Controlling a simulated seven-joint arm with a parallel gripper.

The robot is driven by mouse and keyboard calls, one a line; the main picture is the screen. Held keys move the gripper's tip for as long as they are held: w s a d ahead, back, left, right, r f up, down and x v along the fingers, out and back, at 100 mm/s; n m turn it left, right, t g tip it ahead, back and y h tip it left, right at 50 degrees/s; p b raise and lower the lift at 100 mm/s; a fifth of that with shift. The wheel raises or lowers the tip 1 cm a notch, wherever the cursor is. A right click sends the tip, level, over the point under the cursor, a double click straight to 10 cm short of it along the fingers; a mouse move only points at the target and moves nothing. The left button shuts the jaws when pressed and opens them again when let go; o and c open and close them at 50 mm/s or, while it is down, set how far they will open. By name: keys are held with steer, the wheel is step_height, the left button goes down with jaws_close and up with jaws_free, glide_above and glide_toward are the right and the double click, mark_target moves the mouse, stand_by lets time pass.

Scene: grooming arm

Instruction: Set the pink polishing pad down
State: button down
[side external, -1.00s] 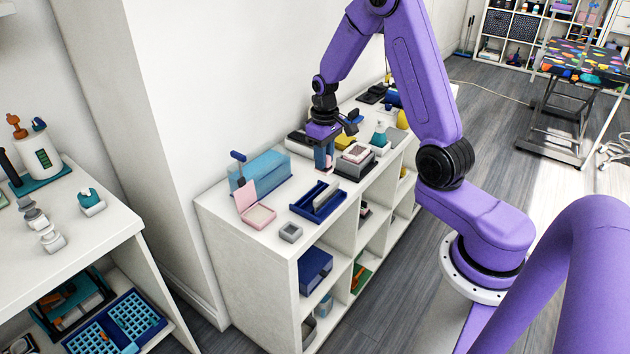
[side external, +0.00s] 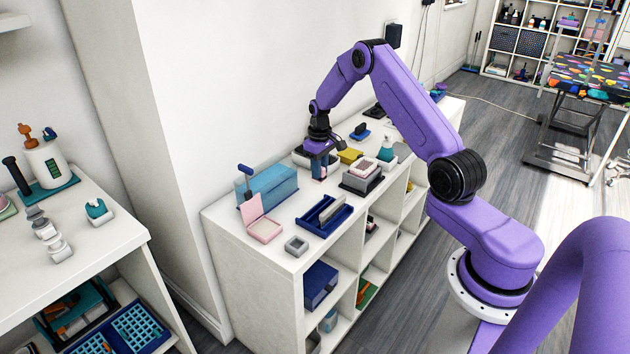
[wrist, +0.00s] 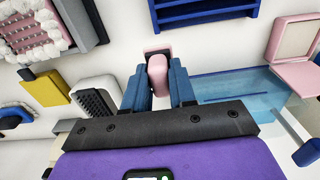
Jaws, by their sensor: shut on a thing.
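My gripper (side external: 319,176) points down over the white shelf top, between the clear blue box and the grey stack. In the wrist view, its blue fingers (wrist: 159,86) are shut on the pink polishing pad (wrist: 157,72), which stands upright between them. A dark piece with a pale edge shows at the pad's far end; I cannot tell whether it belongs to the pad. In the side view the fingers mostly hide the pad. Whether the pad touches the shelf top is unclear.
The shelf top holds a blue rack (side external: 322,222), an open pink case (side external: 265,230), a clear blue box (side external: 272,184), a small grey box (side external: 296,246), a grey stack (side external: 358,184), a yellow block (side external: 350,155) and a teal bottle (side external: 386,150). Bare white surface lies around the fingers.

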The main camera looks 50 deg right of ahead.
steer(key=shift+w+d+f, duration=0.25)
steer(key=shift+w+f, duration=0.35)
steer(key=shift+f, duration=0.2)
steer(key=shift+w+d+f, duration=0.2)
steer(key=shift+w+f, duration=0.35)
steer(key=shift+f, duration=0.2)
steer(key=shift+w+f, duration=0.1)
steer(key=shift+f, duration=1.45)
steer(key=shift+f, duration=0.15)
steer(key=c, duration=0.9)
jaws_free()
